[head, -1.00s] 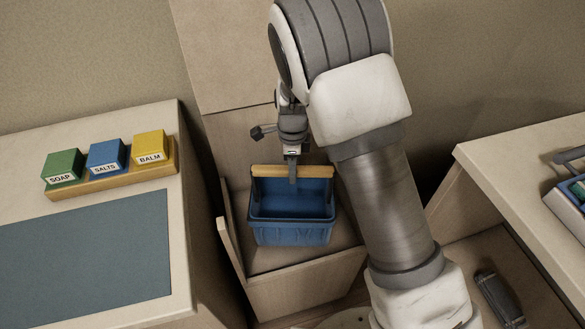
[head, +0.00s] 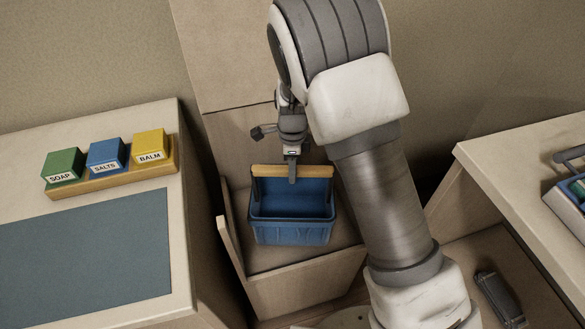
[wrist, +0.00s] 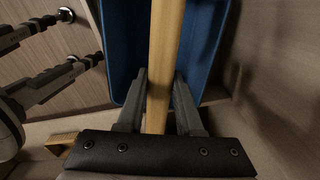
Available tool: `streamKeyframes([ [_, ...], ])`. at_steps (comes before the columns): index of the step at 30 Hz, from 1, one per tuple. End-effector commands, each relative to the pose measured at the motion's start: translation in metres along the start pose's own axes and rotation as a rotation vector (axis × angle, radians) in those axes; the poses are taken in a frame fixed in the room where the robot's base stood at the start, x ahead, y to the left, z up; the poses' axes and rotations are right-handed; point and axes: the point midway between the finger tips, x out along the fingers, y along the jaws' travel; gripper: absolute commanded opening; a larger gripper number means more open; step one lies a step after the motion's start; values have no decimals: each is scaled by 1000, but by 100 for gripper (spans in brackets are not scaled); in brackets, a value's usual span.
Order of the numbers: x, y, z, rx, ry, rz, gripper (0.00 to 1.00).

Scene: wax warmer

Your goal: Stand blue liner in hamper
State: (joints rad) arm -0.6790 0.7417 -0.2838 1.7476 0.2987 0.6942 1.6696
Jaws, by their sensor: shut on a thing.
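The blue liner (head: 290,231) is an open, ribbed basket with a wooden bar handle (head: 268,171) across its top. It is upright inside the outline of the light wooden hamper (head: 305,290) in the head view. I cannot tell whether its base touches the hamper floor. My gripper (head: 292,178) is above the liner and shut on the middle of the handle. In the wrist view, my two grey fingers (wrist: 159,85) lie on either side of the handle, with the blue liner walls (wrist: 120,40) beyond. The liner's underside is hidden.
A counter (head: 100,310) on the left holds a grey-blue mat (head: 85,255) and a wooden tray (head: 110,181) of green, blue and yellow boxes. On the right, another counter (head: 510,180) carries a partly seen container (head: 570,210). A tall wooden panel (head: 235,60) stands behind the hamper.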

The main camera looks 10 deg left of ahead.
Motion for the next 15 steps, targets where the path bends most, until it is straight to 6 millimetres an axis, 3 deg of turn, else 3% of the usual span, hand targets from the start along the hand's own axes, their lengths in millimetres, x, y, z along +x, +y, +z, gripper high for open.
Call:
streamKeyframes([
  [15,5,-1,0,0,-1,-2,0],
])
